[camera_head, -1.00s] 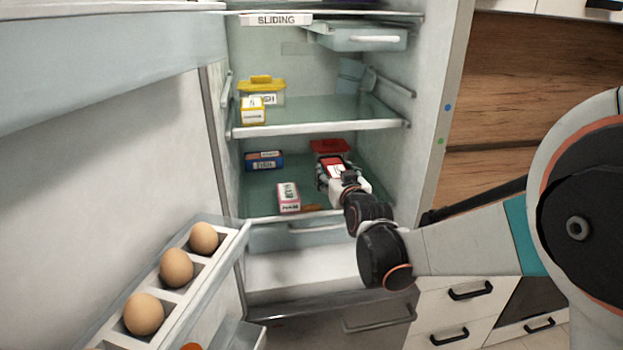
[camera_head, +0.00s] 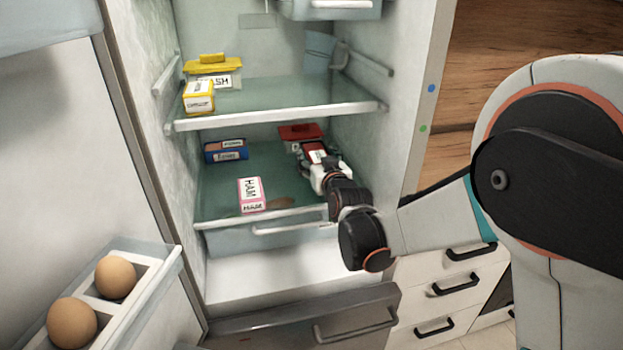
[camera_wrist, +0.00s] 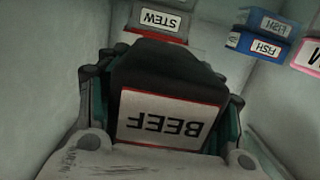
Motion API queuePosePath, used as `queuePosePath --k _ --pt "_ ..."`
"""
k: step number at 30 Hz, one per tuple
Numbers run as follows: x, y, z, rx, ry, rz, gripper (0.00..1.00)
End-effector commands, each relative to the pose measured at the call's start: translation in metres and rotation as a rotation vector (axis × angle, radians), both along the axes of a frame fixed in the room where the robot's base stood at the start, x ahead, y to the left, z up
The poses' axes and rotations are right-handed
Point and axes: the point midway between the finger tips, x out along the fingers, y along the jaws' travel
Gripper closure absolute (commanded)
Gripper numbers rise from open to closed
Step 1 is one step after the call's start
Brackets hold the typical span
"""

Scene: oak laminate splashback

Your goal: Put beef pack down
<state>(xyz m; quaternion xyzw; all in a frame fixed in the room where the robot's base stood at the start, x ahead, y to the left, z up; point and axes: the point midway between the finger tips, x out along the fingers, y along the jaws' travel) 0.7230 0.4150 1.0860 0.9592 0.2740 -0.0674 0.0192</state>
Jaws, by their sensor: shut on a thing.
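The beef pack (camera_wrist: 165,118) fills the middle of the wrist view, its white label reading BEEF upside down with a red edge. My gripper (camera_wrist: 163,100) is shut on it, with a finger along each side. In the head view my gripper (camera_head: 318,165) is inside the open fridge, over the right part of the lower glass shelf (camera_head: 275,190). The beef pack (camera_head: 316,154) shows there as a small red and white patch, partly hidden by my gripper. I cannot tell whether its underside touches the shelf.
A red-lidded stew box (camera_head: 300,131) stands just behind the pack. A blue fish pack (camera_head: 226,151) is at the shelf's back left, a pink-edged ham pack (camera_head: 250,195) near the front. The upper shelf (camera_head: 280,112) lies above. Eggs (camera_head: 115,277) sit in the door rack.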

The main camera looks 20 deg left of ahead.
Motion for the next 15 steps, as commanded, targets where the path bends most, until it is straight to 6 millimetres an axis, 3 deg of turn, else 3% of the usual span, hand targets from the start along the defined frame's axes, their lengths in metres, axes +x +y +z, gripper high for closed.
queuePosePath --k 1,15 --pt "0.000 0.000 -0.011 0.001 -0.001 0.000 0.76" --pt "0.000 0.000 -0.055 0.001 -0.002 0.000 0.77"
